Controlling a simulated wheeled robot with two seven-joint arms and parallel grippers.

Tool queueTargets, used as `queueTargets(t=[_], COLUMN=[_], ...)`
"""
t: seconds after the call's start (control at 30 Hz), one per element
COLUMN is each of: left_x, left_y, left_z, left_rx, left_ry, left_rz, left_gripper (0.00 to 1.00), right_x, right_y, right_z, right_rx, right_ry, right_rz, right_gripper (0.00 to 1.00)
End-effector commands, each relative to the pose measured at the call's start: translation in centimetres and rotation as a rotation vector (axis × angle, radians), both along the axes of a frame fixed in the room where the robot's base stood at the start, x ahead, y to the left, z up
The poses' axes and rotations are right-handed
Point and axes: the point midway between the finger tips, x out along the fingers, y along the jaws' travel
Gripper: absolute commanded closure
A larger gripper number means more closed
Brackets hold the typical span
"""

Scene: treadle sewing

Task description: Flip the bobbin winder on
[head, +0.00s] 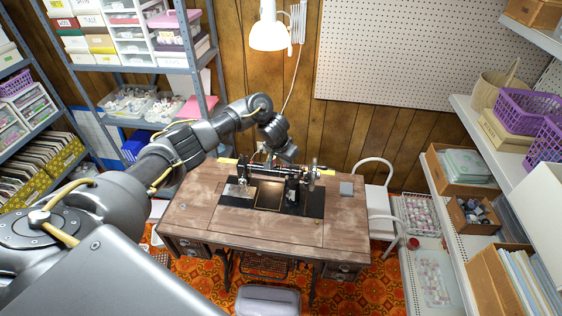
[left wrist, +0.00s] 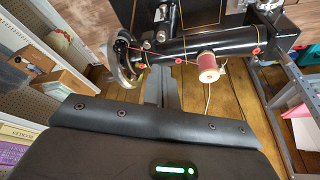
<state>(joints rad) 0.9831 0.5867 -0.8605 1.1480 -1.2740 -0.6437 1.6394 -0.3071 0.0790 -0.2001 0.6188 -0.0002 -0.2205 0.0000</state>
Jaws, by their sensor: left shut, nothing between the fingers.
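The black sewing machine (head: 290,186) stands on the worn wooden table (head: 190,215). In the left wrist view its dark arm (left wrist: 190,47) runs across the top, with the metal handwheel (left wrist: 122,62) at its left end. The bobbin winder seems to be among the small parts beside the handwheel; I cannot make out its position. A reddish thread spool (left wrist: 208,66) sits on the arm. My left gripper (head: 289,155) is above and behind the machine; its shut, empty fingers (left wrist: 160,72) point at the machine near the handwheel. I cannot tell whether they touch it.
A white lamp (head: 269,32) hangs above the machine. A white chair (head: 378,200) stands right of the table. Loaded shelves (head: 160,67) fill the left, and more shelves (head: 470,240) hold boxes and baskets on the right.

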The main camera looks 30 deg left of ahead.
Motion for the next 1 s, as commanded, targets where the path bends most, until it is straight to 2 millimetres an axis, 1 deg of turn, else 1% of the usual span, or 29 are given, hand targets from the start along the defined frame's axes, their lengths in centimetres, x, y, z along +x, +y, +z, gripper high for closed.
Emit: queueTargets(t=[0.1,0.27,0.77,0.83,0.9,0.97,1.0], left_x=[0.0,0.0,-0.1,-0.1,-0.3,-0.7,-1.1], left_y=[-0.7,-1.1,-1.2,-1.3,-2.0,-3.3,-4.7], left_z=[1.3,2.3,2.4,2.3,1.7,0.7,-0.3], left_rx=[-0.001,0.000,-0.001,-0.001,-0.003,-0.006,-0.008], left_ry=[0.000,-0.001,0.000,-0.001,-0.007,-0.023,-0.039], left_rz=[-0.011,-0.017,-0.018,-0.021,-0.039,-0.075,-0.110], left_gripper=[1.00,1.00,1.00,1.00,1.00,1.00,1.00], right_x=[0.4,1.0,0.7,0.7,0.7,0.7,0.7], right_y=[-0.1,-0.2,-0.2,-0.1,-0.1,-0.1,-0.1], right_z=[-0.2,-0.2,-0.2,-0.2,-0.2,-0.2,-0.2], right_rx=[-0.001,-0.003,-0.001,-0.001,-0.001,-0.001,-0.001], right_ry=[-0.004,-0.012,-0.009,-0.009,-0.009,-0.009,-0.009], right_rz=[0.000,0.001,0.001,0.001,0.001,0.000,0.000], right_gripper=[0.64,0.64,0.64,0.64,0.64,0.64,0.64])
